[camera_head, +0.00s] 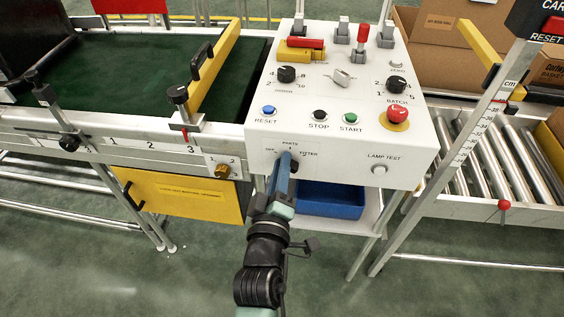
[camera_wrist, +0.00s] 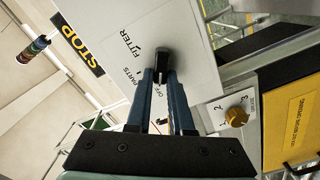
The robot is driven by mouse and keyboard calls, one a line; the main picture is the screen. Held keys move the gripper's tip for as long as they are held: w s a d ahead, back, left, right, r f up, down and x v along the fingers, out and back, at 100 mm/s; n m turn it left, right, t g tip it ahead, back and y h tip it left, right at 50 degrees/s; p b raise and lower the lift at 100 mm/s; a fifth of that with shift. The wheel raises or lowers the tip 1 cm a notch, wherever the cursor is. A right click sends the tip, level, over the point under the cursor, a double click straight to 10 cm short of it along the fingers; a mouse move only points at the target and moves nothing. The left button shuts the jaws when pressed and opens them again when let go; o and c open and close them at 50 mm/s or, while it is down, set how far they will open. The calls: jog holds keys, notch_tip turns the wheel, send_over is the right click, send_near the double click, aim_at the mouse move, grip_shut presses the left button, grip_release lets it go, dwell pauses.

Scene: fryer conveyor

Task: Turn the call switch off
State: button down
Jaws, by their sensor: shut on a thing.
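The call switch (camera_wrist: 151,55) is a black rotary knob on the front face of the control box (camera_head: 262,150). OFF, PARTS and FITTER are printed around it. My gripper (camera_wrist: 161,76) reaches the knob from the front, and its two blue fingers are shut on the knob's grip. In the head view my gripper (camera_head: 286,160) covers part of the face, and a dark bit of the switch (camera_head: 294,166) shows beside the fingers. I cannot tell for certain which label the knob points at.
The same face carries a white LAMP TEST button (camera_head: 379,169) to the right. Blue RESET (camera_head: 268,110), green START (camera_head: 352,117) and a red mushroom button (camera_head: 397,113) are on top. A yellow knob (camera_head: 223,170) is at left, a blue bin (camera_head: 330,200) below.

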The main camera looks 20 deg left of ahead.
jog(key=shift+n, duration=0.3)
jog(key=c, duration=0.8)
grip_release()
jog(key=shift+s, duration=0.15)
jog(key=p+v, duration=0.1)
jog(key=v, duration=1.1)
jog(key=shift+s, duration=0.35)
jog(key=shift+d, duration=0.1)
